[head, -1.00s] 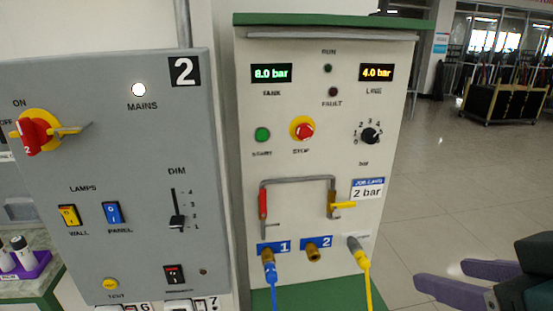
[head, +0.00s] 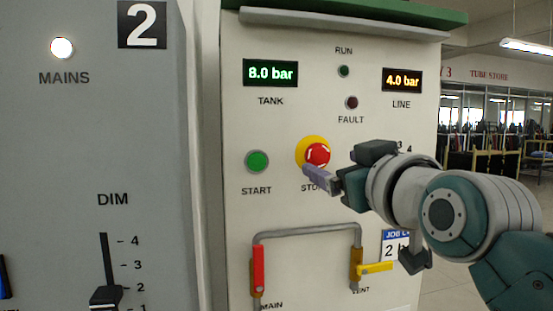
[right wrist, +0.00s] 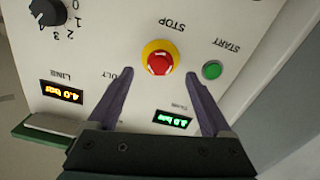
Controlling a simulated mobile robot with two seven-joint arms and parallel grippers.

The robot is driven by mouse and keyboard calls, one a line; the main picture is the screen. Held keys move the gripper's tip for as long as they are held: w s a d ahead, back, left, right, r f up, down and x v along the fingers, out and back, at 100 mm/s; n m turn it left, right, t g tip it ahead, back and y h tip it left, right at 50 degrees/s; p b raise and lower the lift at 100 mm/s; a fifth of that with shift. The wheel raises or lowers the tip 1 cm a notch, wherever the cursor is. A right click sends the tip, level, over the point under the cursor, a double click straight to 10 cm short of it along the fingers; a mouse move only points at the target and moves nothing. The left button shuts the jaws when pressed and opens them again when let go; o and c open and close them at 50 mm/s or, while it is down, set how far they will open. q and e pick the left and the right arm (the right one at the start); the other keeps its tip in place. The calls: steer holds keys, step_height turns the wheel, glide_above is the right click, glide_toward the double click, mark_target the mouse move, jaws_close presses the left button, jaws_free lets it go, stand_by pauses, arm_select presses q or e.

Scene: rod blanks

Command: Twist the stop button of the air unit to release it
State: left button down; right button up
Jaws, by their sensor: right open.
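The air unit (head: 290,210) is a pale upright panel. Its stop button (head: 317,154) is a red mushroom head with white marks on a yellow collar, above the word STOP. It also shows in the right wrist view (right wrist: 159,63), ahead of the fingers and roughly centred between them. My right gripper (head: 322,178) is in front of the panel beside the button's lower right, and partly covers the STOP label. In the right wrist view the purple fingers (right wrist: 158,82) are spread apart with nothing between them. I cannot tell how far the tips are from the panel. My left gripper is not in view.
The green start button (head: 257,161) is left of the stop button. Below are the red-handled main valve (head: 258,268), the yellow vent valve (head: 374,268) and a grey pipe. A pressure knob (right wrist: 47,12) is on the other side. A grey switch panel (head: 60,160) stands at left.

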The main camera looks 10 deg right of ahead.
mark_target(320, 159)
steer(key=shift+w+a, duration=0.1)
steer(key=shift+w, duration=2.45)
jaws_close()
